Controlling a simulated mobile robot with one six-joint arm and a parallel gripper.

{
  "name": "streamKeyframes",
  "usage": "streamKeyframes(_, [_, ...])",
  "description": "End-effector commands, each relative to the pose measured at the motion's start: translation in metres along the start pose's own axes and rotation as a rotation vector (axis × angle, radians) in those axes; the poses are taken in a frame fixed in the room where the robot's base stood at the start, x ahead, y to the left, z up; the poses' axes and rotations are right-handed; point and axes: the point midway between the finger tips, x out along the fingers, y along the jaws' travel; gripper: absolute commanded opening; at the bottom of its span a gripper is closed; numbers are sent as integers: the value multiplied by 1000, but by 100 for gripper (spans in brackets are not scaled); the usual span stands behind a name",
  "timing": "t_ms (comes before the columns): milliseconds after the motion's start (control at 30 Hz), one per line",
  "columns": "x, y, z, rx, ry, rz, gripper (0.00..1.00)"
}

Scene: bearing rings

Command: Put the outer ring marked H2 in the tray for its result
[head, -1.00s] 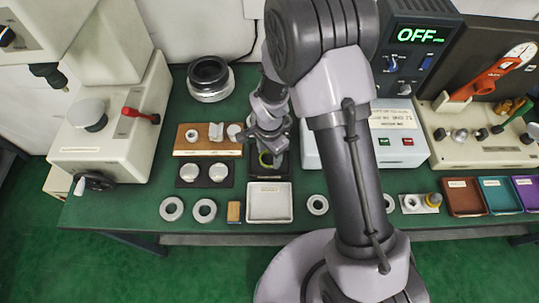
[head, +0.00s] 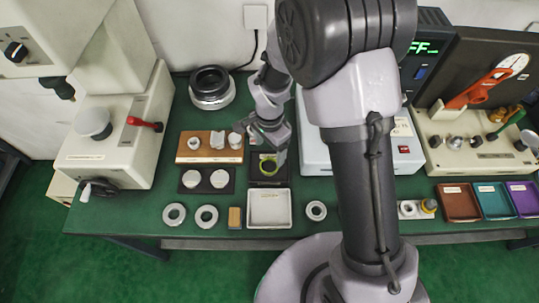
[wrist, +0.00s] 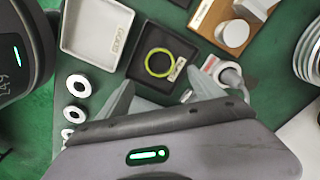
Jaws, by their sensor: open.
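Several plain grey rings lie on the green bench: two at the front left, a left ring (head: 174,214) and a right ring (head: 206,216), and one right of the white tray (head: 316,210). I cannot read H2 on any of them. Three result trays stand at the right: brown-red (head: 460,203), teal (head: 494,200) and purple (head: 524,198). My gripper (head: 270,140) is open and empty above the black tray, which holds a yellow-green ring (wrist: 160,63). In the wrist view the open fingers (wrist: 160,90) flank the space before that tray.
The white tray (head: 269,224) lies in front of the black tray (head: 255,180). A wooden block (head: 183,157) with metal parts and a dark plate (head: 207,187) with two discs stand left. A small stand with a yellow part (head: 428,206) is near the result trays. Machines line the back.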

Motion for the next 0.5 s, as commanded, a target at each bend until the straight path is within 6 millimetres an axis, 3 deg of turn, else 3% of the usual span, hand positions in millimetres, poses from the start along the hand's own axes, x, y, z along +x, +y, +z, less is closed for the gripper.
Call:
streamKeyframes(33, [-15, 0, 0, 0, 1, -2, 77])
streamKeyframes(100, [-27, 0, 0, 0, 1, -1, 77])
streamKeyframes(367, [-45, 1, -1, -4, 1, -7, 77])
streamKeyframes(433, [-70, 6, -6, -25, 8, -40, 77])
streamKeyframes(500, [-116, 20, -11, -72, 25, -100, 77])
